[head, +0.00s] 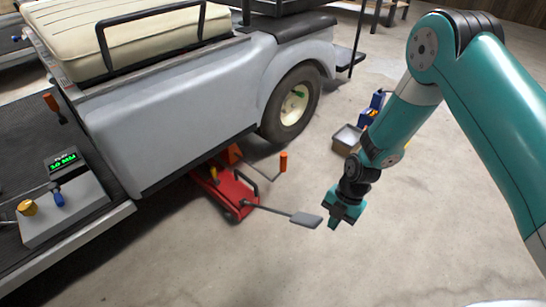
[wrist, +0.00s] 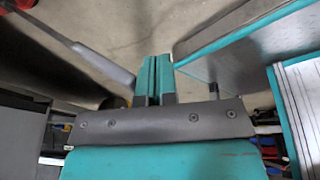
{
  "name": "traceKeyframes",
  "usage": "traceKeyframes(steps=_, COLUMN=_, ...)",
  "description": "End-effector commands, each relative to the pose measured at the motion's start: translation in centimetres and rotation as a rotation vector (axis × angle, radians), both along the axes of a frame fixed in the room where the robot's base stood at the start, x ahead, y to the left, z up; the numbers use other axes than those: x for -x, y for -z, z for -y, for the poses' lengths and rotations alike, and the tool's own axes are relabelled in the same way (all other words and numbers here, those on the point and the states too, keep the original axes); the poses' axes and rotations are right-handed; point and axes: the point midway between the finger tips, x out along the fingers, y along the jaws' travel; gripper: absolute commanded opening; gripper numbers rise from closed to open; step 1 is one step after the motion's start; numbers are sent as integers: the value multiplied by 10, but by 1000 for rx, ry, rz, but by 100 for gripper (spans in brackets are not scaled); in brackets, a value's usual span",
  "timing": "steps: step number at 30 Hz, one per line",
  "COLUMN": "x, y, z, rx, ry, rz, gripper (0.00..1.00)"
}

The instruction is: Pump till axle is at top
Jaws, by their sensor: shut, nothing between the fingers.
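A red floor jack (head: 226,190) sits on the floor, partly under the side of the grey cart (head: 180,110). A thin dark lever runs from it to the right and ends in a flat grey pad (head: 306,220), low over the floor. The pad also shows in the wrist view (wrist: 104,66), left of the fingers. My gripper (head: 336,222) is shut and empty, just right of the pad. In the wrist view its teal fingertips (wrist: 153,70) are together; I cannot tell whether they touch the pad. The axle is hidden behind the bodywork and wheel (head: 291,105).
An orange-gripped rod (head: 283,161) stands out beside the jack. A box with a green readout (head: 63,160) is on the left. Floor in front is clear.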

Motion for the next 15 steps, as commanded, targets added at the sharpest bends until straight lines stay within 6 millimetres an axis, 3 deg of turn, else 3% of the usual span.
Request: traceKeyframes(steps=15, x=-1, y=-6, z=-1, rx=0, ry=15, rz=0, gripper=0)
